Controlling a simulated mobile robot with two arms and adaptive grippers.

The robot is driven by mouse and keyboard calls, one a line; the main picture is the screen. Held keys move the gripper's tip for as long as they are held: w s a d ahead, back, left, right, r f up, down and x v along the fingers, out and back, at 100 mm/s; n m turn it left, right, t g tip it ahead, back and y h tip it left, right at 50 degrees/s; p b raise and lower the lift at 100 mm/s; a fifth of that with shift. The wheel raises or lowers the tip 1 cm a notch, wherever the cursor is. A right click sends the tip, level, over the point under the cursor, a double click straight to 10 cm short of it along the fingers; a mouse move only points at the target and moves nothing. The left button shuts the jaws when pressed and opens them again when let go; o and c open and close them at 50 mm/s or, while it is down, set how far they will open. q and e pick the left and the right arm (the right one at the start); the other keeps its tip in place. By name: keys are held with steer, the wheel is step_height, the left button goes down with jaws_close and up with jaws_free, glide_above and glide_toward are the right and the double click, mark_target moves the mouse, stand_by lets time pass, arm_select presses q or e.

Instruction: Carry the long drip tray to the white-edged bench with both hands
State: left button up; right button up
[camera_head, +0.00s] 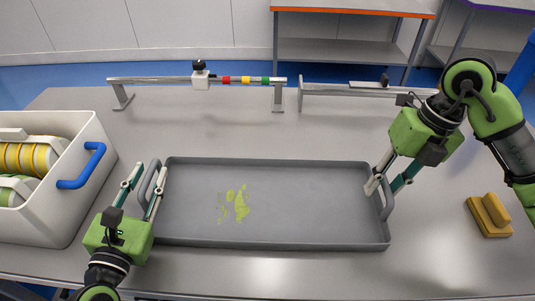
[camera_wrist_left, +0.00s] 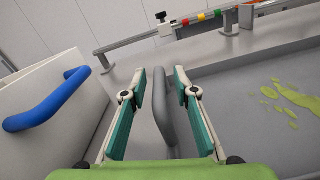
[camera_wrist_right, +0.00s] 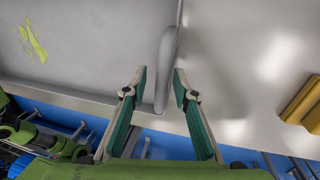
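The long grey drip tray (camera_head: 300,238) lies flat on the grey bench top, with yellow-green spill patches in it. My left gripper (camera_head: 148,180) is open at the tray's left handle. In the left wrist view the grey handle (camera_wrist_left: 163,115) stands between its two fingers, with gaps showing. My right gripper (camera_head: 384,186) is open at the right handle. In the right wrist view that handle (camera_wrist_right: 164,75) lies between the fingertips, not pinched. I see no bench with a clearly white edge.
A white tub (camera_head: 50,225) with a blue handle and yellow-ringed contents stands close left. A yellow block (camera_head: 489,215) lies right. A metal rail (camera_head: 150,80) runs behind the tray. An orange-edged bench (camera_head: 350,10) and a purple-edged bench (camera_head: 500,4) stand across a blue floor.

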arm_select(q)
steer(key=shift+s+f+n, duration=0.1)
steer(key=shift+f+n, duration=0.05)
steer(key=shift+n, duration=0.15)
arm_select(e)
steer(key=shift+r, duration=0.15)
steer(key=shift+d+r, duration=0.15)
steer(key=shift+r, duration=0.1)
step_height(320, 180, up, 7)
steer(key=d, duration=0.1)
steer(key=shift+d, duration=0.15)
steer(key=shift+f, duration=0.1)
steer(key=f, duration=0.2)
steer(key=a+f, duration=0.1)
steer(key=f, duration=0.4)
steer(key=shift+a+f, duration=0.2)
steer(key=shift+a, duration=0.05)
arm_select(q)
steer(key=shift+r+p, duration=0.45)
arm_select(e)
steer(key=shift+r, duration=0.3)
arm_select(q)
steer(key=shift+r+p, duration=0.45)
arm_select(e)
steer(key=shift+r, duration=0.5)
arm_select(q)
steer(key=shift+f, duration=0.2)
arm_select(e)
steer(key=shift+f, duration=0.2)
